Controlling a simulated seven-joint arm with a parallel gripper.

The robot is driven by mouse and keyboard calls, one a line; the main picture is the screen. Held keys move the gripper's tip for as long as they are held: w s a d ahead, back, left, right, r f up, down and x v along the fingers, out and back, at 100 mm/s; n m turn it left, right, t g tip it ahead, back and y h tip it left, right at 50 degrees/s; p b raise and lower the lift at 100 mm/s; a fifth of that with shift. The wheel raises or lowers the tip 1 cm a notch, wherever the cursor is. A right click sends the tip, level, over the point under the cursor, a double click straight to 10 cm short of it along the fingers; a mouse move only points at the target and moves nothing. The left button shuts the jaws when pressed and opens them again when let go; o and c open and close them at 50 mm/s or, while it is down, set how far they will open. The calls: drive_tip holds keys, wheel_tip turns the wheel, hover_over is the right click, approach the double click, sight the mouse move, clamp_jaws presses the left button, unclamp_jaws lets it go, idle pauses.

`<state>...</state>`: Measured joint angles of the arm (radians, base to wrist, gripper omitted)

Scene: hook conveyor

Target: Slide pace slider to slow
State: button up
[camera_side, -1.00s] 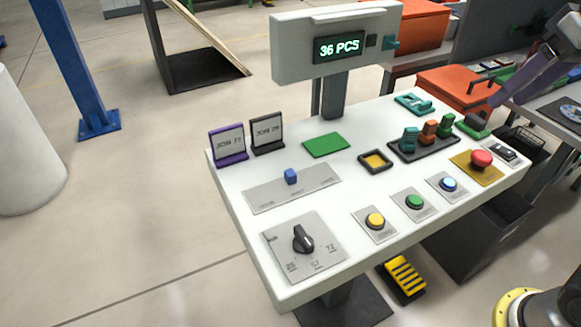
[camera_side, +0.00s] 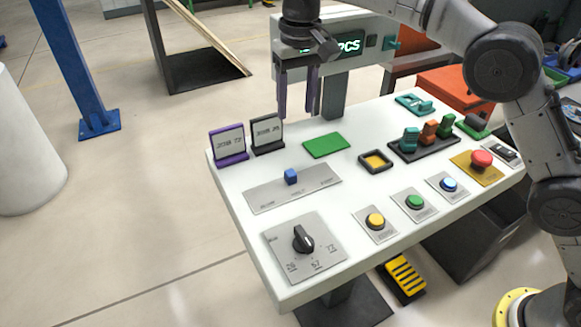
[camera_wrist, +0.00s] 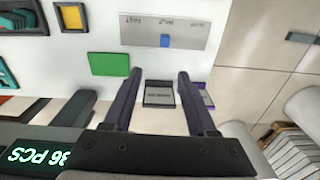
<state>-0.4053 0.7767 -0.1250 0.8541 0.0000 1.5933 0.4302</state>
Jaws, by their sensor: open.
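The pace slider is a small blue knob (camera_side: 291,176) near the middle of a grey track plate (camera_side: 265,197) on the white console. The plate's small labels are too blurred to read surely in the side view. In the wrist view the blue knob (camera_wrist: 165,41) sits near the middle of its plate (camera_wrist: 190,32), at the top of the picture. My gripper (camera_side: 296,112) is open and empty, fingers pointing down, above the console's back part and apart from the knob. In the wrist view its two dark fingers (camera_wrist: 158,75) stand spread around the view of a job card.
Two job card stands, purple (camera_side: 228,146) and black (camera_side: 267,135), stand at the back left. A green pad (camera_side: 326,145) lies beside them. The display (camera_side: 352,47) is behind my gripper. A black rotary knob (camera_side: 302,239) and several push buttons are along the front.

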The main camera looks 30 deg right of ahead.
sight(290, 172)
drive_tip(key=f, duration=0.5)
drive_tip(key=a+f, duration=0.1)
drive_tip(key=f, duration=1)
drive_tip(key=shift+s+a+f, duration=0.1)
drive_tip(key=shift+s+a, duration=0.05)
clamp_jaws()
idle(0.9)
